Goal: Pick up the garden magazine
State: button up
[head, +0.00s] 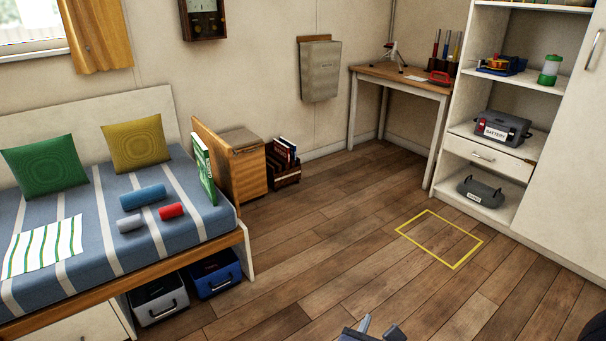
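A green and white magazine (204,169) with lettering too small to read stands upright at the right end of the striped bed (95,262), by the wooden end board. It is the only thing in view that looks like the garden magazine. My gripper (376,329) shows only in part at the bottom edge, over the floor, well to the right of and nearer than the magazine. The frame cuts it off, so I cannot tell whether its fingers are apart. I see nothing held in it.
A blue roll (143,197), a red roll (171,211) and cushions lie on the bed. Bins (215,274) sit under it. A wooden cabinet (240,170) stands behind the magazine. The floor is clear around a yellow outline (427,252). Shelves (498,150) stand right.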

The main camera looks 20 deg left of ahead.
aim_at(203, 164)
jog(key=i+l, duration=0.2)
jog(key=i, duration=0.2)
jog(key=i+l+u, duration=0.1)
jog(key=i, duration=0.3)
jog(key=i+l, duration=0.3)
jog(key=i+j+u, duration=0.2)
jog(key=u, duration=0.25)
jog(key=i+u, duration=0.85)
jog(key=i+l+u, duration=0.1)
jog(key=u, duration=0.35)
jog(key=i+j, duration=0.35)
jog(key=i, duration=0.2)
jog(key=i+j, duration=0.3)
jog(key=i, duration=0.2)
jog(key=j+u, duration=0.05)
